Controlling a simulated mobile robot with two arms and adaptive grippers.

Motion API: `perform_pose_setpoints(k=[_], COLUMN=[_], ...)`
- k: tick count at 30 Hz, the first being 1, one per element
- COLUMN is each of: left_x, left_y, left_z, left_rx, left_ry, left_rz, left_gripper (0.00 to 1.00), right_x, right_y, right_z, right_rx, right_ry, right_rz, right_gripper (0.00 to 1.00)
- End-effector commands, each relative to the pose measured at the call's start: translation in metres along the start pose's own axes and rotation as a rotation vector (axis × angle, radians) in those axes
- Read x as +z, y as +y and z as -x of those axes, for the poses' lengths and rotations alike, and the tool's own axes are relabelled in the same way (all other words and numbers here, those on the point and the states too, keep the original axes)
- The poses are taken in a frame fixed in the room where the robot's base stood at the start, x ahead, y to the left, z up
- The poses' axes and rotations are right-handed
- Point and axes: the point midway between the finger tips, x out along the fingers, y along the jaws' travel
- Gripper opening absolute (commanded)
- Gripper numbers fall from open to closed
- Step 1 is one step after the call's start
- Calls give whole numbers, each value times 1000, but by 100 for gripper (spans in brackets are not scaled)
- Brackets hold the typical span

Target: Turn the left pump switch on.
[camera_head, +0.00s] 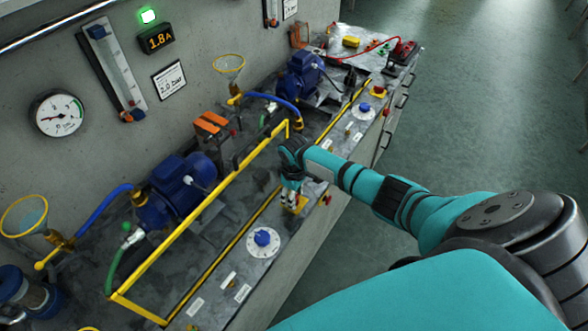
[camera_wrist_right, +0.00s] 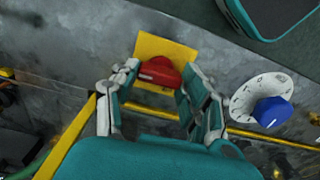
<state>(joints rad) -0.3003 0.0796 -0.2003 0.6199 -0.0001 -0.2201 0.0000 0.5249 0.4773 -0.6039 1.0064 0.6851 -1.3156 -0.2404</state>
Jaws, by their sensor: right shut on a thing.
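The left pump switch is a red handle (camera_wrist_right: 158,71) on a yellow plate (camera_wrist_right: 150,48), seen in the right wrist view. My right gripper (camera_wrist_right: 160,95) has its fingers on either side of the red handle and is shut on it. In the head view, the gripper (camera_head: 291,178) reaches down over the yellow plate (camera_head: 300,206) and hides the handle. The left blue pump (camera_head: 178,192) stands behind a yellow rail. A second red switch on a yellow plate (camera_head: 378,91) is farther along the bench. My left gripper is not in view.
A blue knob on a white dial (camera_head: 263,241) sits beside the switch. The yellow rail (camera_head: 205,205) runs between pumps and controls. A green lamp (camera_head: 147,15) is lit above the 1.8 A display (camera_head: 157,39). The floor at right is clear.

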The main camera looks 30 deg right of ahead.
Motion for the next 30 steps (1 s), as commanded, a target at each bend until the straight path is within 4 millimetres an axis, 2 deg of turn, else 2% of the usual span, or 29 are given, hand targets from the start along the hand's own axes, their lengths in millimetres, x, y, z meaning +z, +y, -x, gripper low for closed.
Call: perform_pose_setpoints(k=[19,20,21,25,30], left_x=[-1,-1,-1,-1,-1], left_y=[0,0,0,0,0], left_z=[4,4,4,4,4], left_rx=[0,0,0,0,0], left_ry=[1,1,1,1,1], left_rz=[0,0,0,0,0], left_gripper=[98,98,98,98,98], right_x=[-1,-1,-1,-1,-1], right_y=[2,2,2,1,1], right_z=[2,2,2,1,1], right_rx=[2,2,2,2,1], right_ry=[4,4,4,3,2], right_rz=[-54,-54,-54,-53,-51], right_gripper=[13,47,52,69,69])
